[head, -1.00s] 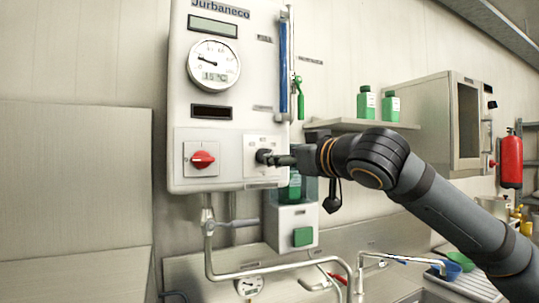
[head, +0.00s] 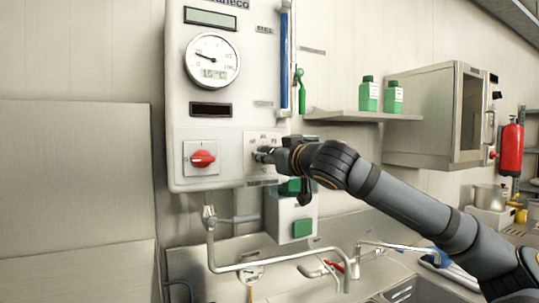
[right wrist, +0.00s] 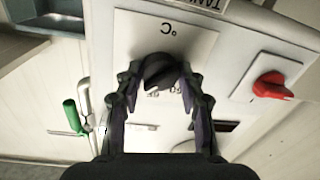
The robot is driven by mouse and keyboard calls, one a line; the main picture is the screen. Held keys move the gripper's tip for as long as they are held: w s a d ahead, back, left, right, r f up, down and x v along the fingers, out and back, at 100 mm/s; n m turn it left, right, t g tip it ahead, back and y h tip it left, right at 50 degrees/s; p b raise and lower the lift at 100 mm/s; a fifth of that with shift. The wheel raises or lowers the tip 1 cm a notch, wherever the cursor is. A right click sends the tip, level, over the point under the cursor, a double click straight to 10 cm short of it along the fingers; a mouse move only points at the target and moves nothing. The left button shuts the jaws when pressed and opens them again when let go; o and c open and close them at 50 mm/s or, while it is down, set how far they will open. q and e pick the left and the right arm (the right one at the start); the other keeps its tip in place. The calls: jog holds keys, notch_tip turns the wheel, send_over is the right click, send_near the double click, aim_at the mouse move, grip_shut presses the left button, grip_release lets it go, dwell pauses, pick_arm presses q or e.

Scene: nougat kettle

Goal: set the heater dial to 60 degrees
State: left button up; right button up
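The heater dial is a black knob (right wrist: 160,70) on a white plate marked °C (right wrist: 190,38). In the right wrist view it sits between the two fingers of my right gripper (right wrist: 160,82). The fingers are apart, one on each side of the knob, with a narrow gap seeming to show beside it. In the head view my right gripper (head: 268,154) is at the dial plate (head: 256,140) and largely hides the knob. The knob's exact setting cannot be read. My left gripper is not in view.
A red switch (head: 202,158) sits left of the dial on the same control box (head: 180,100). Above are a round gauge (head: 212,60) and a small display (head: 210,109). A shelf (head: 350,116) with green bottles is at right. Pipes (head: 270,262) run below.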

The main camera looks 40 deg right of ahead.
jog(key=c, duration=0.3)
jog(key=shift+c, duration=0.2)
jog(key=shift+n, duration=0.3)
jog(key=n+p, duration=0.1)
jog(key=n, duration=0.7)
jog(key=n+g+h+p, duration=0.1)
jog(key=n, duration=0.7)
jog(key=shift+r+n, duration=0.1)
jog(key=shift+n, duration=0.2)
jog(key=shift+a, duration=0.1)
